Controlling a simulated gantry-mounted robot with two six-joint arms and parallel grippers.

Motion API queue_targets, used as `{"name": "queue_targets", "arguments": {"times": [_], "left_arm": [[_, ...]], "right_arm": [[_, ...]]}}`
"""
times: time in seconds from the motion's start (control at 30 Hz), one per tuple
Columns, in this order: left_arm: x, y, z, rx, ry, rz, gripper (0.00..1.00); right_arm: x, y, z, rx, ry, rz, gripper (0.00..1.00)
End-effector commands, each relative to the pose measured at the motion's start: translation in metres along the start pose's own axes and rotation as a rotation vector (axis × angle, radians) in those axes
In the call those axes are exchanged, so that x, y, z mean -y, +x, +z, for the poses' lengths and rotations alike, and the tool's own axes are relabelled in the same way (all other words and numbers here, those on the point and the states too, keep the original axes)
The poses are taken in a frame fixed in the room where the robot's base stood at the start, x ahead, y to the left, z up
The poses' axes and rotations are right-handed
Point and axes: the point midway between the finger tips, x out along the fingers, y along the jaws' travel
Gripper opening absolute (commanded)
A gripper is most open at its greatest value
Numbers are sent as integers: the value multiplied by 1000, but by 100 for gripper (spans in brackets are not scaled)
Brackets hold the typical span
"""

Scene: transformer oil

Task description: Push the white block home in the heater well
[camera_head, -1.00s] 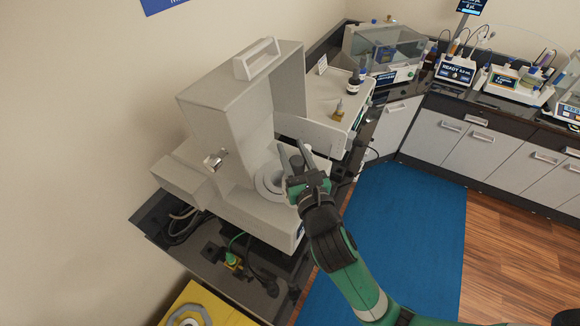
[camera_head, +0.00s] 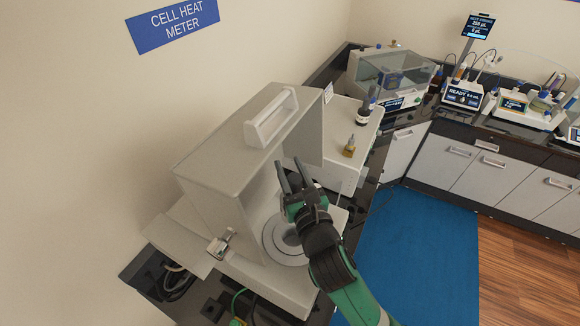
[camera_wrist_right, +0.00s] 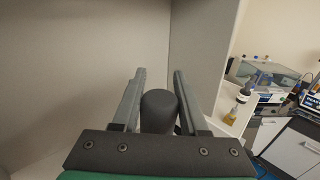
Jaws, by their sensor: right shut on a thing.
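The heater well appears to be the round ringed opening (camera_head: 283,242) in the base of the large light-grey machine (camera_head: 225,175). My right gripper (camera_head: 293,174) is above and beside this ring, under the machine's overhang, with its arm coming from the lower right. In the right wrist view, its two fingers (camera_wrist_right: 160,100) are either side of a dark, round-ended piece (camera_wrist_right: 160,108). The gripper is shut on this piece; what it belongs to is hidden. I cannot make out the white block in either view. My left gripper is not in view.
The machine's tall walls stand close around the right gripper. A small brass-coloured bottle (camera_head: 350,147) and a dark bottle (camera_head: 364,112) stand on a white unit to the right. Bench instruments (camera_head: 462,92) line the back. The blue mat (camera_head: 425,250) is clear.

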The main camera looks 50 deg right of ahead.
Motion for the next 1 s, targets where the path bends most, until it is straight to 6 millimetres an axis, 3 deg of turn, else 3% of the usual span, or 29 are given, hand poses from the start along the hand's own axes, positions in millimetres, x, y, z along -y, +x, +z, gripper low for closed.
{"name": "queue_targets", "arguments": {"times": [0.37, 1.0], "left_arm": [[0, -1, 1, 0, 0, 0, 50], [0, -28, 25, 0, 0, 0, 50]], "right_arm": [[0, 0, -1, 3, 0, 1, 0], [0, 0, -67, 1, -1, 1, 0]]}}
